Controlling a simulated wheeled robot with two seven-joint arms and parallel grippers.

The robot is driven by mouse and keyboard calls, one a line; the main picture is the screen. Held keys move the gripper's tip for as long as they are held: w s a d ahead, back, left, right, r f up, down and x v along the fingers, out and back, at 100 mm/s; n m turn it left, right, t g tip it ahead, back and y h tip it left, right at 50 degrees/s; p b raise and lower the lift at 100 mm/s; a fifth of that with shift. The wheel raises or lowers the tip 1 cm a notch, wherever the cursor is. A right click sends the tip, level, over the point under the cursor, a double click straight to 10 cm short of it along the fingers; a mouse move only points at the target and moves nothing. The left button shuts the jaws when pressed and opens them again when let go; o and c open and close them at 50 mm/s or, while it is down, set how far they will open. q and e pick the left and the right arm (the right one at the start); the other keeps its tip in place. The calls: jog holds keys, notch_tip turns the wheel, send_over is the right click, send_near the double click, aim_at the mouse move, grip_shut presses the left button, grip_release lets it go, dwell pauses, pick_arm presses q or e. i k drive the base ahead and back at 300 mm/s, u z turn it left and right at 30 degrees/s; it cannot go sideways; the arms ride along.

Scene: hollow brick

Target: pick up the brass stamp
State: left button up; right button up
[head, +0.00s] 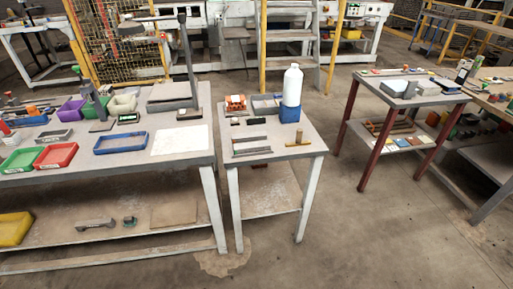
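A small brass-coloured, T-shaped piece (298,141), which looks like the brass stamp, is at the front right of the small grey table (262,158) in the middle of the head view. It is close to the table's right front edge. An orange hollow brick (235,102) sits at the back left of the same table. Neither of my grippers is in the head view.
A white bottle (292,84) stands by a blue block (290,114) behind the stamp. Grey metal bars (249,146) lie to its left. A workbench with a blue tray (120,142) and red tray (55,156) is left. Open floor (380,230) lies right.

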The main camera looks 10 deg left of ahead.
aim_at(298, 142)
jog(key=z, duration=0.35)
jog(key=i, duration=0.9)
jog(key=z, duration=0.75)
